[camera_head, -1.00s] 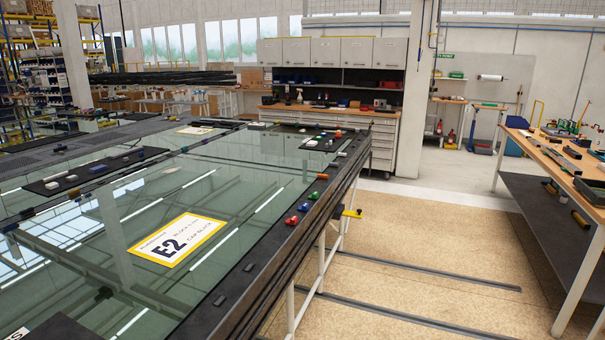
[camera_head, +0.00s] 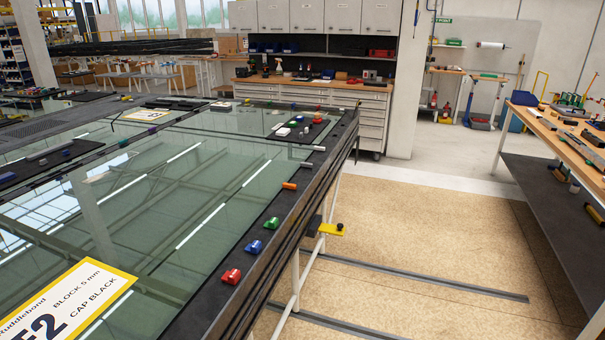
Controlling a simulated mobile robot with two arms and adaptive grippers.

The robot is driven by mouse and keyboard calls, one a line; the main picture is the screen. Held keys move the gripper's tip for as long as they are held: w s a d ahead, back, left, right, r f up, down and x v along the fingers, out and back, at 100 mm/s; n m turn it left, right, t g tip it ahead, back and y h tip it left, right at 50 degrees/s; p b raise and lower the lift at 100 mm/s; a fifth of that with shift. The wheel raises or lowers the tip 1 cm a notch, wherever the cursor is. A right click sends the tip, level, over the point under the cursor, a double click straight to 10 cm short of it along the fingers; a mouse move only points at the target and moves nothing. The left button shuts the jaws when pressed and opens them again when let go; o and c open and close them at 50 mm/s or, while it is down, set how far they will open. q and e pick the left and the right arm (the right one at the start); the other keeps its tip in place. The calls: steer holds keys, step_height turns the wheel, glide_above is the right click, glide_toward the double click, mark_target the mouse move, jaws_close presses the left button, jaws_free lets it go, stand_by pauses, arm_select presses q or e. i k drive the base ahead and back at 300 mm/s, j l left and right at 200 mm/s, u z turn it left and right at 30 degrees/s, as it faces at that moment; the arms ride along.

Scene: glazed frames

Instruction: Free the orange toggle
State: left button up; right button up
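A small orange piece (camera_head: 290,186), likely the orange toggle, lies on the dark border strip along the right edge of the large glazed frame (camera_head: 205,195). It is too small to tell how it is held or whether anything grips it. Nearer along the same strip are a green piece (camera_head: 271,223), a blue piece (camera_head: 254,247) and a red piece (camera_head: 231,276). Beyond it are a grey piece (camera_head: 306,164) and a pale piece (camera_head: 319,148). Neither of my grippers is in view.
A yellow clamp-like part (camera_head: 330,229) sticks out from the frame's right side. A white-and-yellow E2 card (camera_head: 70,305) lies on the glass. A workbench (camera_head: 560,130) with tools stands at the right. The tan floor (camera_head: 430,225) between is open, with metal strips in it.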

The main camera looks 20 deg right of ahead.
mark_target(287, 185)
steer(key=i+l+z, duration=0.1)
steer(key=i+l, duration=0.3)
steer(key=i, duration=0.15)
steer(key=i+l, duration=0.35)
steer(key=i, duration=0.2)
steer(key=l+u, duration=0.25)
steer(key=u, duration=0.15)
steer(key=k+l+u, duration=0.15)
steer(key=u, duration=0.25)
steer(key=k+l+u, duration=0.15)
steer(key=l+u, duration=0.25)
steer(key=j, duration=0.1)
